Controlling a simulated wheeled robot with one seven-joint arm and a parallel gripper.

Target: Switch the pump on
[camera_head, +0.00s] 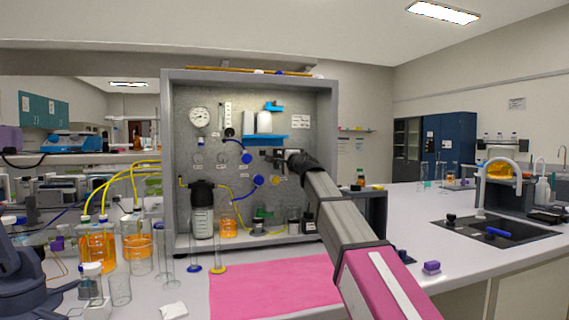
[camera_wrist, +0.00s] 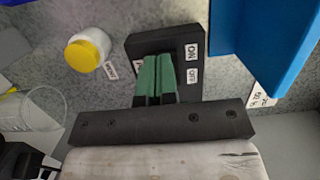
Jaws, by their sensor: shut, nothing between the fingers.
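A black switch box (camera_wrist: 189,46) with white ON and OFF labels is on the grey panel in the wrist view. My gripper (camera_wrist: 158,60) is shut and empty, its two green fingers side by side in front of the box. The fingers cover the middle of the box, so the switch itself and its position are hidden. I cannot tell whether the fingertips touch it. In the head view my gripper (camera_head: 275,157) is up at the panel, right of its middle, and the box cannot be made out there. No part is clearly labelled as the pump.
A blue shelf (camera_wrist: 258,40) juts out just right of the box; it also shows in the head view (camera_head: 260,139). A yellow-capped white jar (camera_wrist: 88,48) is to the left. The rig's cabinet (camera_head: 168,150) frames the panel. Glassware and a pink mat (camera_head: 270,285) are below.

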